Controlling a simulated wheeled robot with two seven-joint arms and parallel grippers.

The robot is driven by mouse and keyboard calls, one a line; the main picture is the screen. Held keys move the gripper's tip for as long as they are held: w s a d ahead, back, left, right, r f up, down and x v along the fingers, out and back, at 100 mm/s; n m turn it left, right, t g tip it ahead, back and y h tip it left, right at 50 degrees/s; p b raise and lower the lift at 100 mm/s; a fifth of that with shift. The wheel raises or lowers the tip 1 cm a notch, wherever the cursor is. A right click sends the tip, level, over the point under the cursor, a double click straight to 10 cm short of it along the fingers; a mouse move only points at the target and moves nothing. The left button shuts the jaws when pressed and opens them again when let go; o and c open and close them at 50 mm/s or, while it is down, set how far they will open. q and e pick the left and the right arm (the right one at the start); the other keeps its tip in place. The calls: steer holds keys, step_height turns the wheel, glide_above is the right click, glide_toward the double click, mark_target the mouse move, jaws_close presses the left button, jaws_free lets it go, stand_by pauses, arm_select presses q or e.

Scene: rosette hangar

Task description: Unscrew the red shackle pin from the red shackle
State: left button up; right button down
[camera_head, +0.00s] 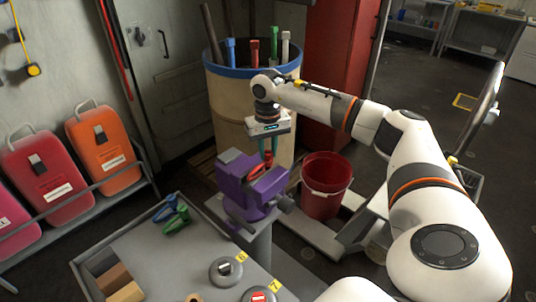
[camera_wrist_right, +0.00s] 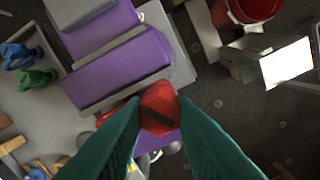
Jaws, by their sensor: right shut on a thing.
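The red shackle (camera_head: 257,172) sits at the jaws of a purple vise (camera_head: 236,176) on a grey post. In the right wrist view, a little of the red shackle (camera_wrist_right: 112,112) shows beside the purple vise jaw (camera_wrist_right: 120,72). My right gripper (camera_head: 268,157) points down over the vise. In the right wrist view its two teal fingertips (camera_wrist_right: 160,118) are shut on the rounded red head of the shackle pin (camera_wrist_right: 158,100), which has a dark slot. The pin's shank is hidden, so I cannot tell how deep it sits. My left gripper is out of view.
A grey workbench (camera_head: 150,255) carries a blue shackle (camera_head: 165,208), a green shackle (camera_head: 177,219) and two numbered round discs. A red bucket (camera_head: 325,187) stands right of the vise. A blue-rimmed barrel (camera_head: 228,110) of upright tools stands behind it.

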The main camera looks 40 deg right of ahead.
mark_target(268, 152)
steer(key=shift+n, duration=0.3)
steer(key=n, duration=0.4)
steer(key=c, duration=1.1)
jaws_free()
steer(key=shift+r+p, duration=1.25)
steer(key=shift+r, duration=0.85)
steer(key=shift+f, duration=0.1)
